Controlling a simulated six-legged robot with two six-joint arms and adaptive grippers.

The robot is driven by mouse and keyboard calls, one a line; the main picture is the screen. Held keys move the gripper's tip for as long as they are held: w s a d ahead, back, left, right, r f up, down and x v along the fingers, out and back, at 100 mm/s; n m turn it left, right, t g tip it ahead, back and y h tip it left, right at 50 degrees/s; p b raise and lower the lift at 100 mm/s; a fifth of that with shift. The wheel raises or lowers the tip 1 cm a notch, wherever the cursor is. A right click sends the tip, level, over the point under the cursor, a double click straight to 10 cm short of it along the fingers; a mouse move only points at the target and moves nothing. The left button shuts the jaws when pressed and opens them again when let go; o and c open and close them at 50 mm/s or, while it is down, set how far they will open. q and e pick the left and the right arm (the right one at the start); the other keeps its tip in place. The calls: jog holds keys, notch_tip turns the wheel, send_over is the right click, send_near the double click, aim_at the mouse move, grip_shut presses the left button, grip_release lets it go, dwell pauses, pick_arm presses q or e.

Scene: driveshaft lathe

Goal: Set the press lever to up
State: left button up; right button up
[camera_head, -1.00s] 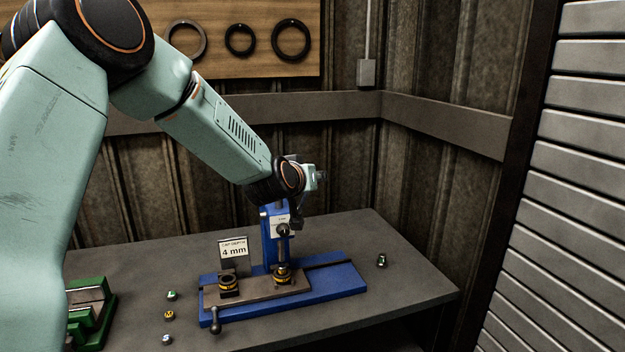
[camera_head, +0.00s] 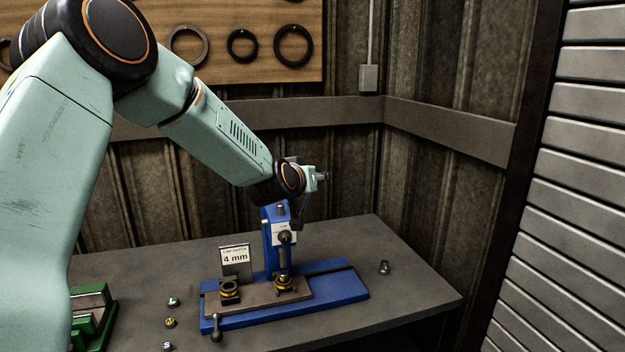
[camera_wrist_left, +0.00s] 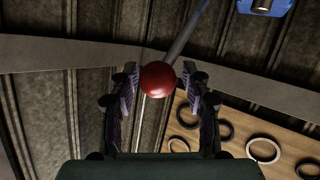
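The blue press (camera_head: 271,246) stands upright on its blue base on the bench in the head view. A corner of it shows at the top right of the left wrist view (camera_wrist_left: 264,6). The press lever is a thin grey rod (camera_wrist_left: 188,32) ending in a red ball knob (camera_wrist_left: 158,80). My left gripper (camera_wrist_left: 160,74) is open, with the knob between its two fingers near their tips and a visible gap on each side. In the head view the lever cannot be made out, and the gripper is mostly hidden at my wrist above the press. My right gripper is not in view.
A sign reading "4 mm" (camera_head: 235,256) stands beside the press. A small handle (camera_head: 216,328) sticks out at the base's front left. A green fixture (camera_head: 92,318) sits at the left, with several small marked parts between. A small part (camera_head: 384,267) lies right.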

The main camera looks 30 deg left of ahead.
pick_arm(q)
jog(key=shift+o, duration=0.3)
jog(key=shift+s, duration=0.1)
jog(key=shift+s+d+r, duration=0.15)
jog(key=shift+s, duration=0.15)
jog(key=v, duration=1.1)
jog(key=shift+s+d, duration=0.1)
jog(key=shift+s, duration=0.15)
